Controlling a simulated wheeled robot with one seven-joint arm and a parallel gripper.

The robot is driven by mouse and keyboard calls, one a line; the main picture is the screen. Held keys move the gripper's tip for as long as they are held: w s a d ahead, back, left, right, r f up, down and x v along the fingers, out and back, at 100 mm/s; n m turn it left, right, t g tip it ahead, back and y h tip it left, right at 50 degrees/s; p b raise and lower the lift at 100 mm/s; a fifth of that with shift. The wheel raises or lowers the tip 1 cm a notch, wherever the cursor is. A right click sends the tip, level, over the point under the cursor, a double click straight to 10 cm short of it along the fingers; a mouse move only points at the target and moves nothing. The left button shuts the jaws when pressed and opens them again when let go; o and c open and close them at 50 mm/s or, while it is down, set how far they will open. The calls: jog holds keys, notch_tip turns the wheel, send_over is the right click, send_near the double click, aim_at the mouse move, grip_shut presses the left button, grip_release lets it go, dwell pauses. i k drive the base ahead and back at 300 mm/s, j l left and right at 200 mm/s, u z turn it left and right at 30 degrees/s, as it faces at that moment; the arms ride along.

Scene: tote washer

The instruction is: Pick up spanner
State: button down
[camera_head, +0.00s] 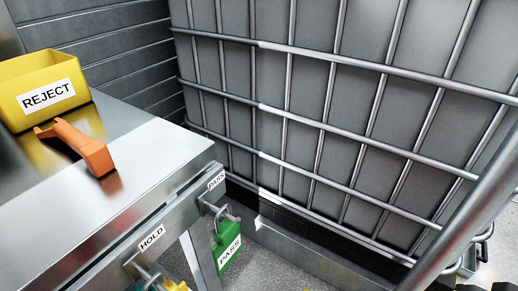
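An orange tool (88,150), which looks like the spanner, lies on the shiny metal table top (155,155) at the left. Its forked end points left, towards the yellow bin, and its thick end points towards the right and front. A gap shows between it and the bin. My gripper is not in view, and nothing is seen touching the tool.
A yellow bin (14,101) marked REJECT stands behind the tool. Along the table's front edge are HOLD and PASS labels, with a green PASS tag (227,245) hanging from a hook. A large grey caged container (330,90) stands behind, to the right.

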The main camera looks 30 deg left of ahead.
aim_at(96, 156)
jog(key=u, duration=2.7)
